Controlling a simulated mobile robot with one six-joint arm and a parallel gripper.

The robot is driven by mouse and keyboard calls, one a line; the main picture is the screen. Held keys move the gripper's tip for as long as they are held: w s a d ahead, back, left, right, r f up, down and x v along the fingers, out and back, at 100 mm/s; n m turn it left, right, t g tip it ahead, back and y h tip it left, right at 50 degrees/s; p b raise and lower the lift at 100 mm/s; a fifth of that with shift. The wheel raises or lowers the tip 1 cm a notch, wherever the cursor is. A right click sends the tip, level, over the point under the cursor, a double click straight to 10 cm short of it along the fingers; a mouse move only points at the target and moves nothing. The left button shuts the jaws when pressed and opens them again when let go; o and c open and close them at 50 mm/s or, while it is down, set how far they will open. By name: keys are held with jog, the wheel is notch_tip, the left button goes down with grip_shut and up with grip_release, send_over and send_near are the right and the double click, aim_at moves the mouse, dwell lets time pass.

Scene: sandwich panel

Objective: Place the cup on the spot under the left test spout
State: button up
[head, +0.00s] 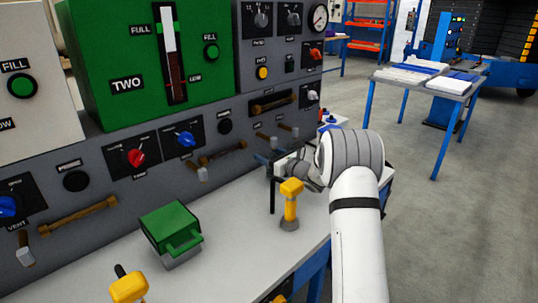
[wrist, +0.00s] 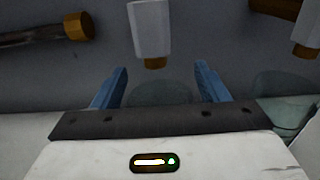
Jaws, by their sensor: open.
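My gripper (wrist: 160,78) is open, its two blue fingers pointing towards the panel in the wrist view. A faint grey-green rounded shape (wrist: 160,93) lies between the fingers; I cannot tell whether it is the cup or a marked spot. A pale spout with a brown tip (wrist: 150,30) hangs just beyond, nearly in line with the finger gap. A second spout (wrist: 306,28) is at the right, above another grey-green rounded shape (wrist: 285,88). In the head view my gripper (head: 268,160) is by the panel's right end, partly hidden by my arm. I cannot make out the cup there.
A green box with a handle (head: 170,228) and a yellow-topped post (head: 290,203) stand on the grey counter (head: 235,225). Another yellow handle (head: 128,287) is in front. Brown bar handles (head: 78,214) stick out from the panel. A bar (wrist: 45,32) shows at the wrist view's upper left.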

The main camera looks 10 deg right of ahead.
jog(key=v, duration=1.1)
jog(key=shift+s+d, duration=0.15)
jog(key=shift+d, duration=0.05)
jog(key=shift+p, duration=0.3)
